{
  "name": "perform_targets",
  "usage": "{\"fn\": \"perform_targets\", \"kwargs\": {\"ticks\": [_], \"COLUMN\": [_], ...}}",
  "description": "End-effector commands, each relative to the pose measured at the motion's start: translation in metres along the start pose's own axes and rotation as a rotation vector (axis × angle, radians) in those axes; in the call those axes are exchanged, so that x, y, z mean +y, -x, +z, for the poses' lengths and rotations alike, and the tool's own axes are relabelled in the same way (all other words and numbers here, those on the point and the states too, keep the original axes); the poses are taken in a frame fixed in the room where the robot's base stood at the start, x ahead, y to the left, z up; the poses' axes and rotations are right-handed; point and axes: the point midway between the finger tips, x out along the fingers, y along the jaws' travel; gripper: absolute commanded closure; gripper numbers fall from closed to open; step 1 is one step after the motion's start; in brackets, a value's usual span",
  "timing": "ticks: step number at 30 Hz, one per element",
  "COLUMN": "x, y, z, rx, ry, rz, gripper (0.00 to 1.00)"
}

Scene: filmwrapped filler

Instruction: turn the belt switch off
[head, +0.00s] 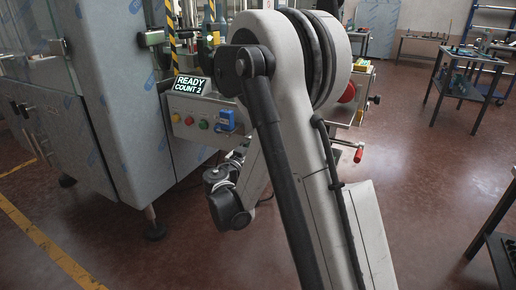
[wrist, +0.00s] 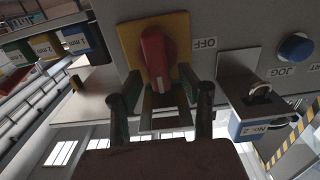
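In the wrist view, a red rotary switch handle (wrist: 156,55) sits on a yellow plate (wrist: 182,28) on a grey panel. A label reading OFF stands to the right of the plate. The handle runs roughly up and down in this picture. My gripper (wrist: 160,82) is open, with one finger to the left and one to the right of the handle's lower end. I cannot tell whether either finger touches it. In the head view my arm hides the gripper, and I cannot make out the switch with certainty.
A padlock with a blue tag (wrist: 262,122) hangs right of the switch, near a blue JOG button (wrist: 296,47). Colored gauge blocks (wrist: 75,40) lie at left. The head view shows a display reading READY COUNT 2 (head: 188,86) above the control panel (head: 182,104).

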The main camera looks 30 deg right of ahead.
Motion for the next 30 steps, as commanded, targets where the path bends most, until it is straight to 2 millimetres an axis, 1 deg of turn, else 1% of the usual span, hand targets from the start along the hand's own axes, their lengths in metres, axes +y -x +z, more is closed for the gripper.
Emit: {"fn": "perform_targets", "kwargs": {"ticks": [3,10,11,19,25,30], "x": [0.0005,0.0003,0.0003,0.0002,0.0002,-0.0005], "y": [-0.0044,-0.0047,-0.0047,-0.0045,-0.0044,-0.0043], "z": [0.0,-0.0002,-0.0002,-0.0002,0.0,0.0003], "rx": [0.0,0.0,0.0,0.0,0.0,0.0], "ry": [0.0,0.0,0.0,0.0,0.005,0.042], "rz": [0.001,0.0,0.0,0.0,0.0,0.0], "gripper": [0.62,0.62,0.63,0.99,1.0,1.0]}}
